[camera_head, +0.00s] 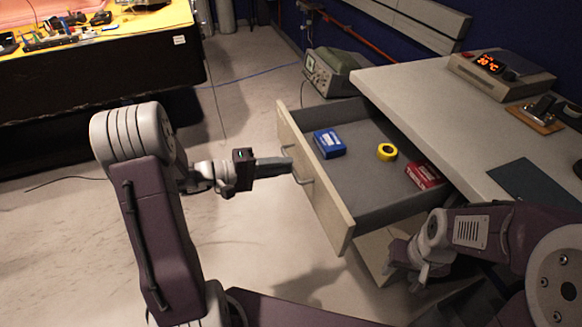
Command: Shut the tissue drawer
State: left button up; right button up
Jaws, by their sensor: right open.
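The drawer (310,190) is pulled out from under the grey desk top, and its inside shows. Its cream front panel has a metal handle (304,180) facing left. A blue box (329,144), a yellow tape roll (387,152) and a red box (423,175) lie in it. My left gripper (288,163) is just left of the drawer front, beside the handle; I cannot tell whether it touches, nor whether its fingers are apart. My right gripper (390,268) is open and empty, low near the drawer's right side, below its rim.
A grey instrument (334,72) stands behind the drawer. A yellow-topped bench (110,60) is at upper left. Bare floor lies between.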

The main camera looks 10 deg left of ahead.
pick_arm(q)
jog(key=shift+x, duration=1.35)
grip_shut()
dwell(0.3)
